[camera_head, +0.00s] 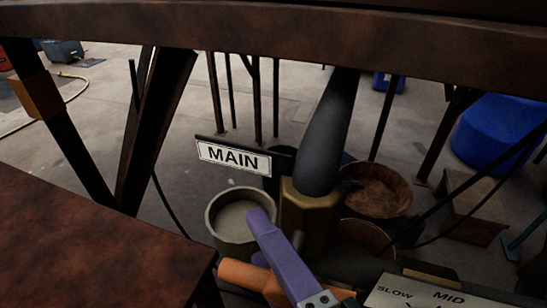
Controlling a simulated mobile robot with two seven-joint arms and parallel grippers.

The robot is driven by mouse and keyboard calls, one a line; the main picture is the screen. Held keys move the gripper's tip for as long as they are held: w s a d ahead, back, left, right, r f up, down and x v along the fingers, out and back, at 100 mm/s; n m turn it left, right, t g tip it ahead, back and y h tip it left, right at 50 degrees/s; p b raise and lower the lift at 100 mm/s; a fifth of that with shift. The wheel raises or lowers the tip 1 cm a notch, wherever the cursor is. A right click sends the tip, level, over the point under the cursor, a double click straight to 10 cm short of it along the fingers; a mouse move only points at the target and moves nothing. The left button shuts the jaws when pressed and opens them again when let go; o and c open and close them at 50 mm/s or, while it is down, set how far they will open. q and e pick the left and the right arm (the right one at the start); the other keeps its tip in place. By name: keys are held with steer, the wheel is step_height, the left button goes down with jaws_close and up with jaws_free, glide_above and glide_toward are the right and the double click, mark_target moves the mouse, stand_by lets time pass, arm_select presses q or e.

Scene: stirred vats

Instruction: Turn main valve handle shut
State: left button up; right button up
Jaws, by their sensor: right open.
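The MAIN sign (234,157) is a white plate on a dark backing, left of the valve. Beside it is a brass-coloured hexagonal hub (309,210). A thick dark grey tapered handle (325,140) rises from the hub, leaning slightly right, its top passing behind the rusty beam. My right gripper (243,242) comes in from the bottom, with one purple finger and one orange finger spread apart. It is open and empty, below and left of the hub in the picture. Whether the purple finger touches the hub is unclear. My left gripper is not in view.
A rusty beam (280,38) crosses the top. A rusty flat surface (90,250) fills the lower left. A round pale container (232,222) and a brown tub (377,190) stand below. A SLOW/MID plate (425,292) is at lower right. A blue object (497,133) stands farther right.

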jaws_close()
stand_by(0.4)
